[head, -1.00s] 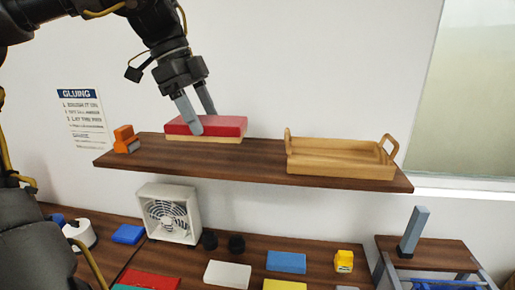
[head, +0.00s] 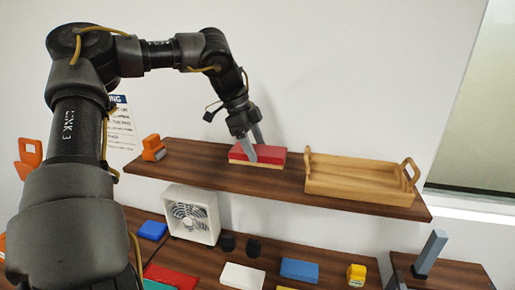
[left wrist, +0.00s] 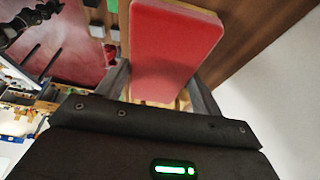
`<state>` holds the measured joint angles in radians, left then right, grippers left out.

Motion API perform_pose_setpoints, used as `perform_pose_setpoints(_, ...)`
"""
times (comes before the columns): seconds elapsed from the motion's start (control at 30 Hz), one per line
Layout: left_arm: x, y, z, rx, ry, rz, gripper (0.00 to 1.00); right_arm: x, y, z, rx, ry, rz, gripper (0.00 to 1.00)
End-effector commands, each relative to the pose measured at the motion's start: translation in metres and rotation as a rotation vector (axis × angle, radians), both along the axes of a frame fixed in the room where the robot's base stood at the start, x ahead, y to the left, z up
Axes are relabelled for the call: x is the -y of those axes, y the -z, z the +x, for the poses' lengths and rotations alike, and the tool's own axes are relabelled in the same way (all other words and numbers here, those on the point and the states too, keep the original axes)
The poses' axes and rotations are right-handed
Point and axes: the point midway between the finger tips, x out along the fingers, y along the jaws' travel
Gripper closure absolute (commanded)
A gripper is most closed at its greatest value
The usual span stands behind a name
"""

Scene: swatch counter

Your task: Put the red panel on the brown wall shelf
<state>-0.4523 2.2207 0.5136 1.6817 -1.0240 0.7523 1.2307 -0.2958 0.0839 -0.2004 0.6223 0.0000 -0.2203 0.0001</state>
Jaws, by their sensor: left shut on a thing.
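The red panel (head: 259,153), red on top with a pale tan layer below, is at the brown wall shelf (head: 210,167), between the orange item and the wooden tray. It looks level and at the shelf surface; I cannot see whether its underside fully touches. My left gripper (head: 255,148) comes down from above and is shut on the panel, one finger on its front side and the other behind. In the left wrist view the panel (left wrist: 172,45) lies between the two fingers (left wrist: 160,88). My right gripper is not in view.
A wooden tray with handles (head: 358,182) fills the shelf's right part. A small orange item (head: 153,149) is at its left. Below are a white fan (head: 190,213) and several coloured blocks on a counter. A grey post (head: 429,254) stands at lower right.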

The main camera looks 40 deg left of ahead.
Motion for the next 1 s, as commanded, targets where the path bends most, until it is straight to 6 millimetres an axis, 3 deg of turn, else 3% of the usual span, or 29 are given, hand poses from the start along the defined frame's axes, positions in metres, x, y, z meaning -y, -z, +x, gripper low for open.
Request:
perform_pose_setpoints(0.37, -0.005, 0.016, 0.014, 0.001, 0.001, -0.001, 0.59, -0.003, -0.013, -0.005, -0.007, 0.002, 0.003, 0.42)
perform_pose_setpoints(0.63, -0.006, 0.048, 0.016, 0.001, 0.002, -0.001, 0.59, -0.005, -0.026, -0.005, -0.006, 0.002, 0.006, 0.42)
perform_pose_setpoints(1.0, -0.006, 0.054, 0.016, 0.003, 0.001, 0.000, 0.59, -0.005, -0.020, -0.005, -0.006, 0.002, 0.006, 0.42)
